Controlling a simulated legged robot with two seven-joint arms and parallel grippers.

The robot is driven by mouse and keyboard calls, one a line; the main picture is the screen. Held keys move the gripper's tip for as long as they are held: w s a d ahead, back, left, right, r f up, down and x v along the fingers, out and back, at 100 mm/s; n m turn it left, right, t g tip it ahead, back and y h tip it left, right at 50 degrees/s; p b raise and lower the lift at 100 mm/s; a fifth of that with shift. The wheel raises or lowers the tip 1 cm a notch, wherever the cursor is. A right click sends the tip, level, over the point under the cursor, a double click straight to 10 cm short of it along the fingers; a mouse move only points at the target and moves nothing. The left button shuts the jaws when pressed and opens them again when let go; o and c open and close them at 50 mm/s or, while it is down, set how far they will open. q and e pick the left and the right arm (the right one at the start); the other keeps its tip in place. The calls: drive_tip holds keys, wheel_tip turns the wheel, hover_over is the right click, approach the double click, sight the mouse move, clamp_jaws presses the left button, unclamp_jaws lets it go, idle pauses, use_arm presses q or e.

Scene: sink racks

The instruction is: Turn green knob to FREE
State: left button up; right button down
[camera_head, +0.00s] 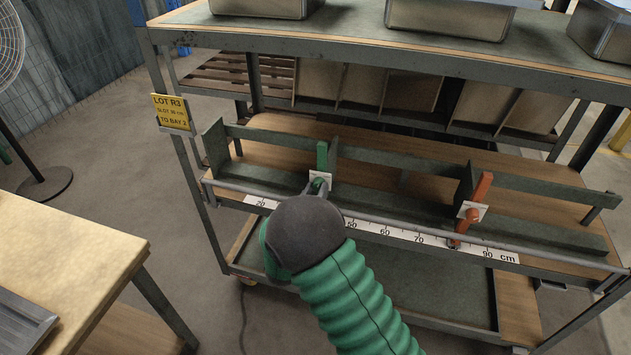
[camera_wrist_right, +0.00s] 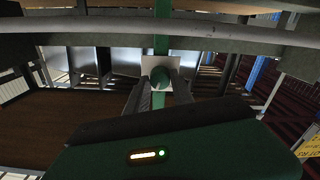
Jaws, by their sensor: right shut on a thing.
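The green knob (camera_head: 319,181) sits on a small white plate on the upright green divider (camera_head: 322,155) of the rack shelf. My right gripper (camera_head: 317,188) reaches up to it from the front and is shut on it. In the right wrist view, the two fingers (camera_wrist_right: 160,92) stand on either side of the round green knob (camera_wrist_right: 160,75), with the white plate (camera_wrist_right: 176,62) behind it. My arm hides part of the knob and ruler in the head view. I cannot read any knob marking. My left gripper is not in view.
A red divider (camera_head: 481,187) with its own red knob (camera_head: 472,214) stands further right. A cm ruler (camera_head: 400,236) and a grey rail run along the shelf front. A yellow sign (camera_head: 171,111) hangs on the left post. A wooden table (camera_head: 70,255) stands at lower left.

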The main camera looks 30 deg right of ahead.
drive_tip(key=shift+a+f+n+p, duration=0.1)
drive_tip(key=shift+n+p, duration=5)
drive_tip(key=shift+n, duration=1.2)
drive_tip(key=c, duration=1.1)
unclamp_jaws()
drive_tip(key=shift+w, duration=0.1)
